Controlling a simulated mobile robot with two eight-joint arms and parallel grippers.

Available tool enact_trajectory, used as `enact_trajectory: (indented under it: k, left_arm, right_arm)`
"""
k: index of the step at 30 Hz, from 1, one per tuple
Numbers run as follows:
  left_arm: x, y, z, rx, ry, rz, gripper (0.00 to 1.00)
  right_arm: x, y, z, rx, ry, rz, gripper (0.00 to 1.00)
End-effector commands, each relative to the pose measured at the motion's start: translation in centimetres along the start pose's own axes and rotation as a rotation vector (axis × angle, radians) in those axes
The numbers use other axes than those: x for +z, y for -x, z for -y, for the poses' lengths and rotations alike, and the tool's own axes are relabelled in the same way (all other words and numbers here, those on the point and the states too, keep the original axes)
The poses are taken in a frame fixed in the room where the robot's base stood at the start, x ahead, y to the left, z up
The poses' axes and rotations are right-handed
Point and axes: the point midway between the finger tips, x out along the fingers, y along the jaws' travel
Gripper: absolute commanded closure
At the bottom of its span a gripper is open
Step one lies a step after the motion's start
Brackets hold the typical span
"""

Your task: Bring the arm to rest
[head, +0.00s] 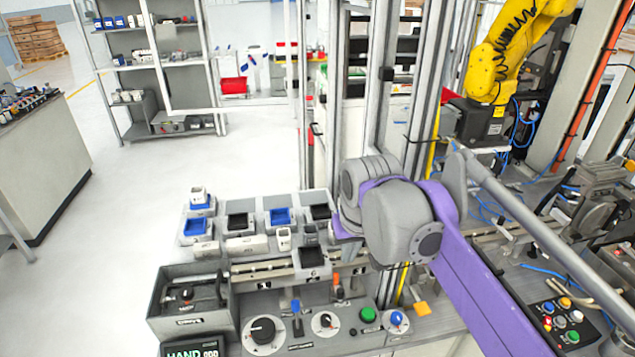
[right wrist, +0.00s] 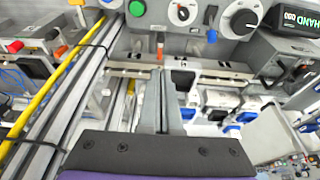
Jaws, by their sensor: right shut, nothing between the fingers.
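My right arm (head: 485,275), purple and grey, reaches in from the lower right of the head view. Its grey wrist hangs over the right end of the workbench with the small bins. In the head view the fingers are mostly hidden by the wrist. In the right wrist view my right gripper (right wrist: 159,80) shows two grey fingers pressed together with nothing between them. They point toward the bench rail and the control panel. My left gripper is in neither view.
A control panel with knobs and a green button (head: 368,315) lies below the wrist. Small bins (head: 240,222) stand left of it. Metal posts (head: 382,100) rise close behind the wrist. A yellow robot arm (head: 500,60) stands at the back right. The floor at left is open.

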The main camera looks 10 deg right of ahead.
Motion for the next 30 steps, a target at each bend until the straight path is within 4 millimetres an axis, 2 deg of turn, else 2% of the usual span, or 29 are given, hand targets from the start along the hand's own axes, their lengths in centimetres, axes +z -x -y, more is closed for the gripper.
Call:
enact_trajectory:
  k: [2, 5, 8, 15, 18, 22, 30]
  left_arm:
    - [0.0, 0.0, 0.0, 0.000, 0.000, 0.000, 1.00]
    - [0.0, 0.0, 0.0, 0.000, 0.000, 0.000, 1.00]
    - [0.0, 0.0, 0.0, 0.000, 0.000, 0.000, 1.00]
    - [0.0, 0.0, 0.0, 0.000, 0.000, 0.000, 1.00]
    - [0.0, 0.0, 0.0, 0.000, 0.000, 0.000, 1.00]
    - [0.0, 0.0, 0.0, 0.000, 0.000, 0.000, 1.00]
    - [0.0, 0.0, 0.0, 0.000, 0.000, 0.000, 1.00]
  right_arm:
    - [0.4, -0.2, -0.1, 0.000, -0.001, -0.003, 1.00]
    - [2.4, -1.1, -0.6, 0.000, -0.006, -0.022, 1.00]
    - [6.2, -3.0, -1.4, 0.001, -0.012, -0.055, 1.00]
    - [17.2, -9.5, -3.0, 0.007, -0.027, -0.148, 1.00]
    - [20.4, -11.6, -3.3, 0.010, -0.031, -0.174, 1.00]
    - [22.6, -13.1, -3.5, 0.012, -0.033, -0.192, 1.00]
    - [22.9, -13.3, -3.5, 0.012, -0.033, -0.196, 1.00]
